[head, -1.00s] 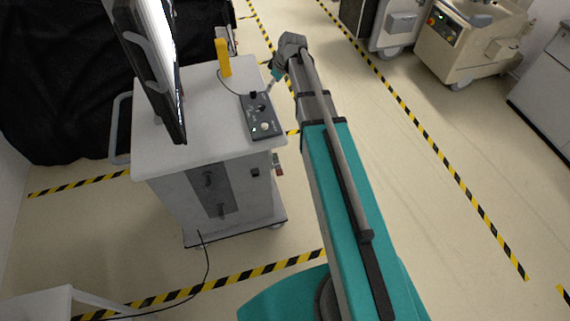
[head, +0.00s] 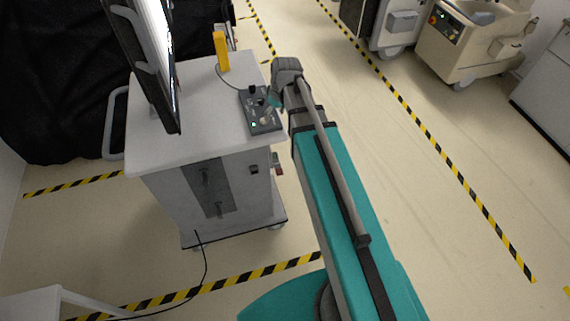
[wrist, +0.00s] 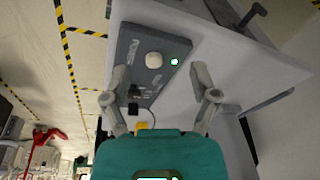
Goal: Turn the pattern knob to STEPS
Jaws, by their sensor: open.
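The dark control box (head: 262,122) lies on top of the white cart, near its right edge. In the wrist view the box (wrist: 172,42) carries a pale round knob (wrist: 154,60), a lit green lamp (wrist: 174,62) beside it and black controls (wrist: 133,91) further down. The markings are too small to read, so I cannot tell which control is the pattern knob or where STEPS is. My gripper (wrist: 158,72) is open and empty, its fingers on either side of the box in the picture, the pale knob between the tips.
A monitor (head: 150,60) stands on the left of the white cart top (head: 185,135). A yellow upright item (head: 222,52) stands behind the box, with a cable by it. A beige cart (head: 470,45) is at the upper right. The floor between is clear.

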